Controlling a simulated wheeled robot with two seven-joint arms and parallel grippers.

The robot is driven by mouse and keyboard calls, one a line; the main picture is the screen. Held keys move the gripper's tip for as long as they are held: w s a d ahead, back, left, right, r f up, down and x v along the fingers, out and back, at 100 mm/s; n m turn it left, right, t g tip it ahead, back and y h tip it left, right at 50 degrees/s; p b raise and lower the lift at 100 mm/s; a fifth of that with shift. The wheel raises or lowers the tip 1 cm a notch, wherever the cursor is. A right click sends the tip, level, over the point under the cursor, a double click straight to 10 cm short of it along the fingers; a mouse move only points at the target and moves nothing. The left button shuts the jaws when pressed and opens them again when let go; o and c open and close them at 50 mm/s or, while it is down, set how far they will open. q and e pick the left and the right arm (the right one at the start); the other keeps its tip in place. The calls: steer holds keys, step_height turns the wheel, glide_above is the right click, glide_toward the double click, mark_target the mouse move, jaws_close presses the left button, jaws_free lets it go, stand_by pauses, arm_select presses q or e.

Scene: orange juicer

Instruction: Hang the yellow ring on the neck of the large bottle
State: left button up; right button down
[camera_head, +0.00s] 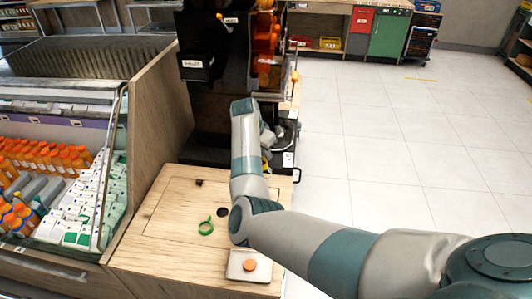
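A small green ring (206,227) lies flat on the wooden counter (160,240). I cannot make out a yellow ring for certain; a small patch of yellow shows beside the far end of my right arm. No bottle that is clearly the large one stands out on the counter. My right arm comes in from the right, bends over the counter and reaches toward the juicer. My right gripper (268,138) is at its far end, small and partly hidden by the wrist. I cannot tell its finger opening or whether it holds anything. My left gripper is not in view.
The dark juicer (215,60) with oranges (265,40) stands behind the counter. A pale square tray (236,272) with an orange disc (249,265) lies at the counter's front. A chilled case at left holds several orange bottles (45,158). White floor (400,140) is clear at right.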

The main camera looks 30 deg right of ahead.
stand_by(0.3)
steer(key=c, duration=1.5)
jaws_free()
steer(key=shift+c, duration=0.2)
steer(key=shift+r+p, duration=3.15)
steer(key=shift+r, duration=0.35)
